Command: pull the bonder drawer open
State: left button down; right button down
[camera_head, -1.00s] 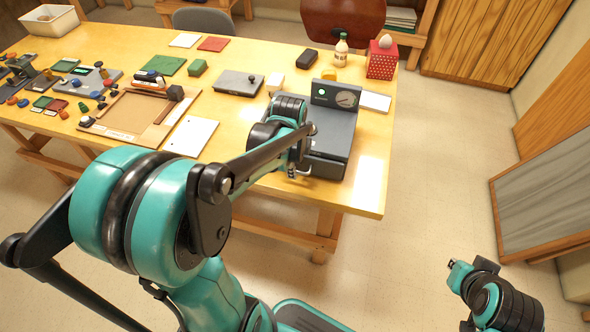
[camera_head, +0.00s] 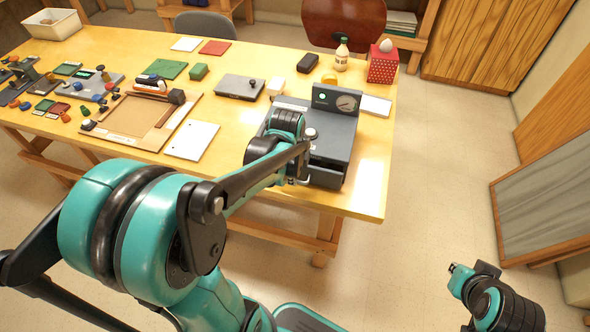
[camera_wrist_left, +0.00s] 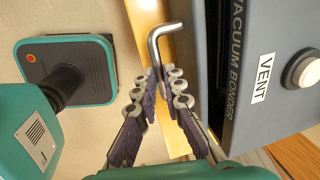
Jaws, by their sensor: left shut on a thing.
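The vacuum bonder (camera_head: 330,140) is a dark grey box with a dial and a green light, at the table's front right. My left gripper (camera_head: 302,178) is at its front edge. In the left wrist view its fingertips (camera_wrist_left: 165,80) are shut on the bent metal handle (camera_wrist_left: 158,42). A grey strip (camera_wrist_left: 187,45) beside the handle is parted from the bonder's labelled face (camera_wrist_left: 250,110) by a narrow dark gap. How far the drawer is out is hard to tell. My right gripper (camera_head: 457,268) hangs at the lower right, away from the table, its fingers too small to judge.
A white sheet (camera_head: 376,106) lies right of the bonder, near a red dotted box (camera_head: 382,66) and a bottle (camera_head: 341,54). A grey flat case (camera_head: 241,87) and a wooden frame (camera_head: 137,117) are to the left. Floor in front of the bonder is clear.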

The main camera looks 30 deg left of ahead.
pick_arm(q)
jog(key=s+d+p, duration=0.4)
jog(key=s+p, duration=0.1)
jog(key=s, duration=1.2)
jog(key=shift+p, duration=0.3)
jog(key=shift+s, duration=0.1)
jog(key=c, duration=1.6)
grip_release()
notch_tip(320, 180, up, 12)
jog(key=s, duration=0.2)
jog(key=shift+d, duration=0.35)
jog(key=shift+f, duration=0.15)
